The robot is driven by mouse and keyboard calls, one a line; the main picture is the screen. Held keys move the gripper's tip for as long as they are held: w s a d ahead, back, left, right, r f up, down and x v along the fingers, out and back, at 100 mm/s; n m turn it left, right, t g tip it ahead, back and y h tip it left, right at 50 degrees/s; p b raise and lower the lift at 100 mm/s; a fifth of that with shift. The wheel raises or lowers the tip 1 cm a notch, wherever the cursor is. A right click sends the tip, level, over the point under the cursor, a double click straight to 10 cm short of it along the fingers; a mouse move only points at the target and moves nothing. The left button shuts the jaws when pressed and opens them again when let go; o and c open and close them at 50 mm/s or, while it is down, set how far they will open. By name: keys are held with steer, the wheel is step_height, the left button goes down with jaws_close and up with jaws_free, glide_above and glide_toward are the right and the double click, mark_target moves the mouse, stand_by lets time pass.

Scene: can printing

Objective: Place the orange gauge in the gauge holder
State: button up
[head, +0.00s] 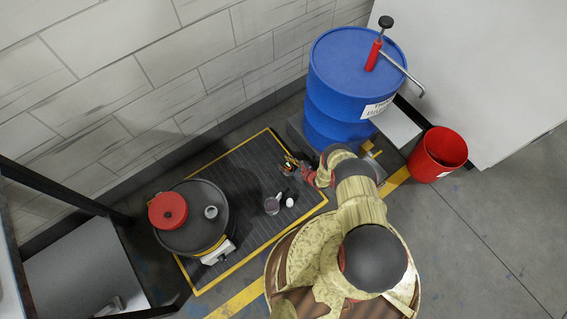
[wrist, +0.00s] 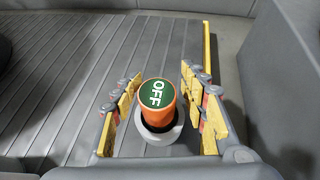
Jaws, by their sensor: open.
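The orange gauge (wrist: 158,105) is a short orange cylinder with a green top marked OFF in white. It stands upright in a round grey cup-like base (wrist: 161,134) in the wrist view; I cannot tell whether this base is the gauge holder. My gripper (wrist: 159,80) is open, with its yellow and grey fingers on the left and right of the gauge and visible gaps between. In the head view my gripper (head: 291,166) is small, over the dark ribbed mat, and the gauge is hard to make out there.
A dark drum (head: 190,238) at left carries a red round object (head: 167,210) and a small grey cup (head: 211,212). Small grey (head: 272,206) and white (head: 290,202) items lie near my gripper. A blue barrel (head: 345,70) with a pump and a red bucket (head: 438,155) stand at right.

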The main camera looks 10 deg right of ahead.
steer(key=p+v, duration=0.3)
steer(key=v, duration=0.7)
steer(key=shift+r, duration=0.15)
steer(key=shift+s+d, duration=0.15)
